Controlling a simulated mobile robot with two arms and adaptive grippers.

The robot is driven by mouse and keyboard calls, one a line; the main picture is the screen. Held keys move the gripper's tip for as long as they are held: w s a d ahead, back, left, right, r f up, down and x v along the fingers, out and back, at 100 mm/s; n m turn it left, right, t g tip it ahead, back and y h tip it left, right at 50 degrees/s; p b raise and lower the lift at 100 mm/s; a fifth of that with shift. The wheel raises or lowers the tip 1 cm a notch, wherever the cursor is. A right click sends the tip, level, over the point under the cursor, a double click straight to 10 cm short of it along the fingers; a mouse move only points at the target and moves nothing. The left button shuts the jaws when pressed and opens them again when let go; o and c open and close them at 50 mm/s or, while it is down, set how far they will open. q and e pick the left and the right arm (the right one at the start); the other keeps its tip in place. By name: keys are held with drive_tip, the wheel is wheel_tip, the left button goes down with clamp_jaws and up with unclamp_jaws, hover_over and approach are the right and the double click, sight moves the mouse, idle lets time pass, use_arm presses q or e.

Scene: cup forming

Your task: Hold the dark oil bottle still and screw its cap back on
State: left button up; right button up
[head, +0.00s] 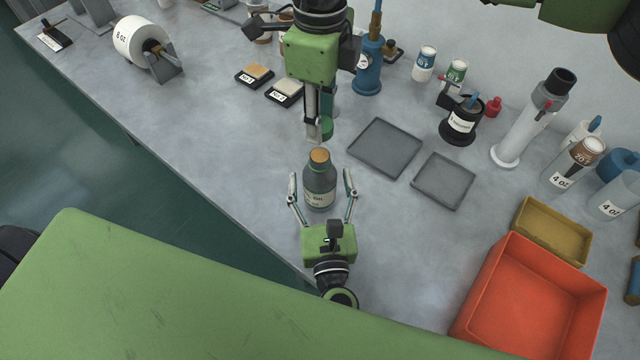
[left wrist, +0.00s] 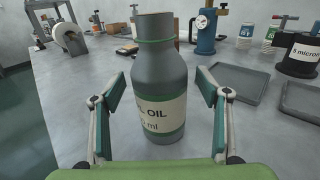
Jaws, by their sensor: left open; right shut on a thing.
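The dark oil bottle (head: 320,190) stands upright on the bench, with a cream label and a brownish round top. It also shows large in the left wrist view (left wrist: 158,75), with a green ring round its neck. My left gripper (head: 321,175) is open, with one finger on each side of the bottle; gaps show between the fingers and the bottle. My right gripper (head: 318,135) is just behind and above the bottle top, pointing down. It is shut on a small green piece, seemingly the cap (head: 327,128), partly hidden by the fingers.
Two grey trays (head: 443,202) lie right of the bottle. A red bin (head: 485,330) and a yellow tray (head: 572,240) are at the right front. Bench left of the bottle is clear.

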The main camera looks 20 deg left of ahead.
use_arm(q)
drive_tip(key=shift+w+a, duration=0.2)
drive_tip(key=shift+w, duration=0.2)
drive_tip(key=c, duration=1.7)
use_arm(e)
hover_over(320, 156)
drive_tip(key=shift+f, duration=2.45)
drive_tip(key=shift+f, duration=0.1)
drive_tip(key=shift+f, duration=0.8)
drive_tip(key=shift+f, duration=0.55)
